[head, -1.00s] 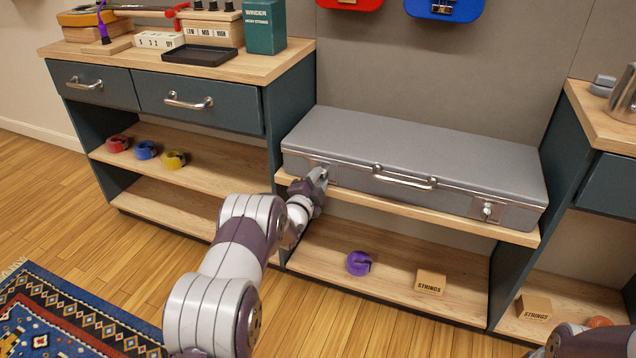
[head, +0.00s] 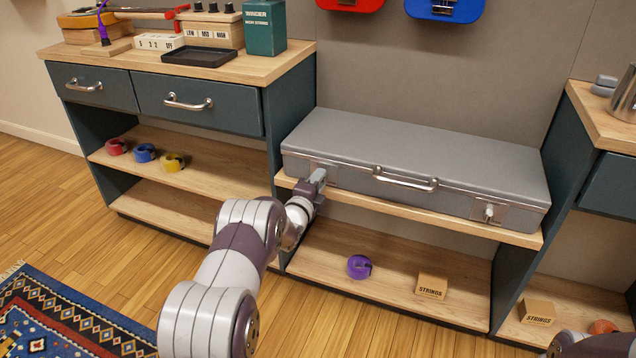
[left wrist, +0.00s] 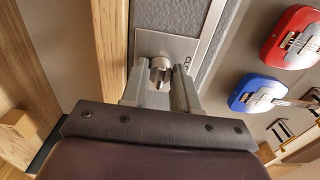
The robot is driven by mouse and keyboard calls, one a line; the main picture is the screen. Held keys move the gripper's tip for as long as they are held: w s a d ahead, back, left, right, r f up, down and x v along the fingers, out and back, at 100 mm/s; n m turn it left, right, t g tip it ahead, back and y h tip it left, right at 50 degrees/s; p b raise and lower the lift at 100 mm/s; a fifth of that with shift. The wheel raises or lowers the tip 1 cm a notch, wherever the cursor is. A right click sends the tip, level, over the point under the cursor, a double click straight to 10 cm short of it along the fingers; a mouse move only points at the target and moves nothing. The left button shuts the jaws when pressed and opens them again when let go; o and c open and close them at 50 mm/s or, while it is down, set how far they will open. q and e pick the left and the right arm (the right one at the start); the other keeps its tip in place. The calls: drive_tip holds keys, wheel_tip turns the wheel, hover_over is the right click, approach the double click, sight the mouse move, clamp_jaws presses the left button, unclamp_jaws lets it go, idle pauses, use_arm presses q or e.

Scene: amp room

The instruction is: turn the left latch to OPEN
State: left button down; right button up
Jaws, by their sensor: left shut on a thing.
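The grey case (head: 420,155) lies closed on the middle shelf. Its left latch, a round metal knob on a plate, shows in the left wrist view (left wrist: 160,70); letters beside it are partly cut off. The right latch (head: 489,212) shows on the case front at right. My right gripper is not in view; only part of my right arm shows at the bottom right corner.
The case handle (head: 405,180) sticks out between the latches. The shelf edge (head: 440,217) runs just below the case front. On the lower shelf are a purple roll (head: 360,267) and a strings box (head: 431,287). Drawers with handles stand at left.

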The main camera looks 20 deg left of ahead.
use_arm(q)
drive_tip(key=shift+f, duration=0.1)
drive_tip(key=c, duration=0.9)
unclamp_jaws()
drive_tip(key=shift+o, duration=0.2)
drive_tip(key=s+p, duration=0.5)
drive_tip(key=s, duration=0.7)
drive_tip(key=shift+s, duration=0.4)
